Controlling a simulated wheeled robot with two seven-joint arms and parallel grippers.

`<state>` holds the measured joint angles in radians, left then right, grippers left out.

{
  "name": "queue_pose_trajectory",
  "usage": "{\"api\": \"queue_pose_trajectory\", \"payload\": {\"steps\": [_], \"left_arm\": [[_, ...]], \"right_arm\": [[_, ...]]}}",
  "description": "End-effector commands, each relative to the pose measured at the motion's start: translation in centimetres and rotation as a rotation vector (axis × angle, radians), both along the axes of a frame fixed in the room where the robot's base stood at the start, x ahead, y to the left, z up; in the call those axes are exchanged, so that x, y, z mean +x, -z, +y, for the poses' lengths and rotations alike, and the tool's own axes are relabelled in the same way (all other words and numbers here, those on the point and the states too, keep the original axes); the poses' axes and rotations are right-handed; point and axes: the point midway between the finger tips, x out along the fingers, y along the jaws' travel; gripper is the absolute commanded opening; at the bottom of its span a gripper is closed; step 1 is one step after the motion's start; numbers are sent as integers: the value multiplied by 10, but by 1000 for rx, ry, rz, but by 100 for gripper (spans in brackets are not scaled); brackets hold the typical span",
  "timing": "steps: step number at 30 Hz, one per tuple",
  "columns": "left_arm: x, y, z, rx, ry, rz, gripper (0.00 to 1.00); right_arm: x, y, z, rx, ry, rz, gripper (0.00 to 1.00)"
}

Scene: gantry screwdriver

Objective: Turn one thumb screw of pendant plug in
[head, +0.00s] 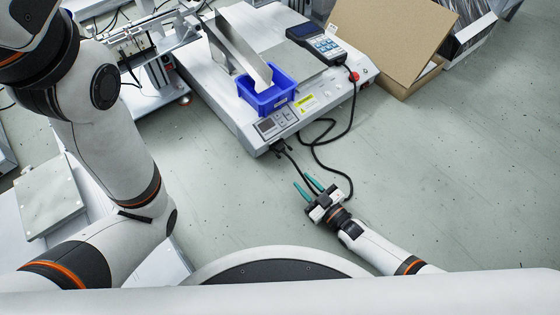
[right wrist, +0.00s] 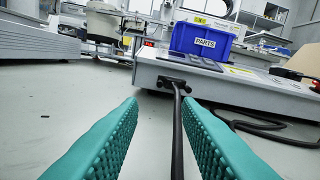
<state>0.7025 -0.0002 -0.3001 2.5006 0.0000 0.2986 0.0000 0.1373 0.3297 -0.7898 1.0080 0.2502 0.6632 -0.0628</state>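The black pendant plug (head: 279,146) sits at the front edge of the white gantry machine base (head: 228,98). In the right wrist view the plug (right wrist: 174,82) is in the front face, with small dark thumb screws at its sides and a black cable running toward me. My right gripper (head: 302,179) is open and empty, with teal fingers pointing at the plug from a distance. In the right wrist view its fingers (right wrist: 166,108) stand apart on either side of the cable, touching neither screw. My left arm shows at the left; its gripper is out of view.
A blue parts bin (head: 268,99) and a grey keypad pendant (head: 315,42) are on the base. The black cable (head: 350,125) loops over the floor beside my right gripper. A cardboard box (head: 395,40) stands back right. The floor at right is clear.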

Motion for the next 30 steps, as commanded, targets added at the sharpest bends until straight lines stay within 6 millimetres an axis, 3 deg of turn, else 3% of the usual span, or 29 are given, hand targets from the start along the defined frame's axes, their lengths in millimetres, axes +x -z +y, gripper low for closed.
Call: {"api": "queue_pose_trajectory", "payload": {"steps": [9,15,28,30], "left_arm": [[0,39,0,0,0,1,31],[0,54,0,0,0,1,31],[0,58,0,0,1,0,31],[0,58,0,0,1,0,31]], "right_arm": [[52,4,39,3,-2,-4,31],[75,3,55,3,-1,-2,31],[84,-1,62,1,0,0,31],[84,-1,62,1,0,0,23]]}}
